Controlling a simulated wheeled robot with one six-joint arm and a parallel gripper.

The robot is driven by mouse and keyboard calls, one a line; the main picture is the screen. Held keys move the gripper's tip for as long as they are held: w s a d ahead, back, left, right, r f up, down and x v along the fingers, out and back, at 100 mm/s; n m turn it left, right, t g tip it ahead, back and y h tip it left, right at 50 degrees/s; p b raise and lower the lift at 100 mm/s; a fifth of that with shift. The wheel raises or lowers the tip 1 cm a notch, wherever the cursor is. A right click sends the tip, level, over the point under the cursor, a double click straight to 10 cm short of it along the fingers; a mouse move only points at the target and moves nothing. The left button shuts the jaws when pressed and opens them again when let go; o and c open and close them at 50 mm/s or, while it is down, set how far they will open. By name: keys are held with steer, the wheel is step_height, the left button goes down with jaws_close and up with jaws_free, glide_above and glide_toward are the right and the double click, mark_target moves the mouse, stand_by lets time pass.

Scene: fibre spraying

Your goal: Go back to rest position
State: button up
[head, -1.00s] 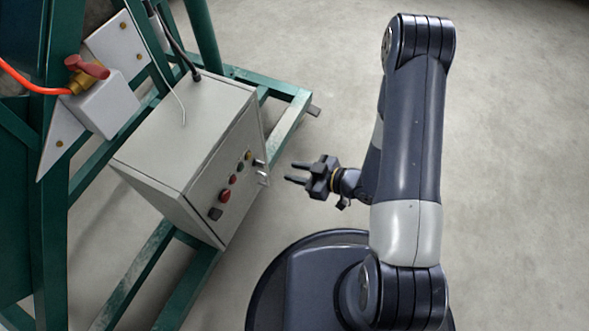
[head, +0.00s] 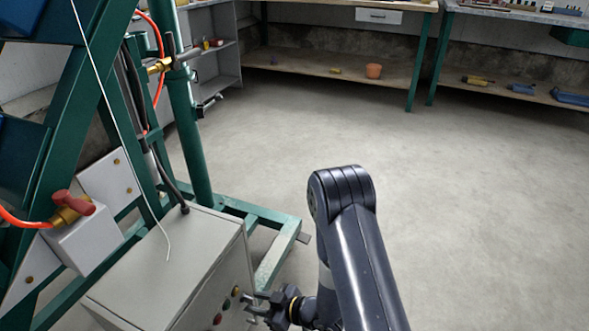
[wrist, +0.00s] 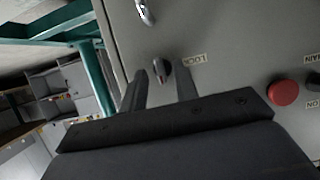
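My gripper (head: 251,301) is low in the head view, at the right edge of the grey control box (head: 170,262). In the wrist view my gripper (wrist: 160,82) has its two fingers apart, pointing at the box's front panel (wrist: 225,40). A dark rotary knob (wrist: 161,70) appears between the fingertips, with a gap to the left finger. I cannot tell whether the right finger touches it. A red button (wrist: 284,93) is to the right on the panel. Nothing is clearly held.
A green frame (head: 190,130) with an orange hose and red-handled valve (head: 72,207) stands on the left. A green frame foot (head: 277,262) extends beside the box. Workbenches (head: 340,75) and shelves line the back. The concrete floor (head: 470,190) to the right is clear.

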steer(key=shift+w+a+f, duration=0.2)
steer(key=shift+w+a, duration=0.05)
steer(key=shift+a, duration=0.35)
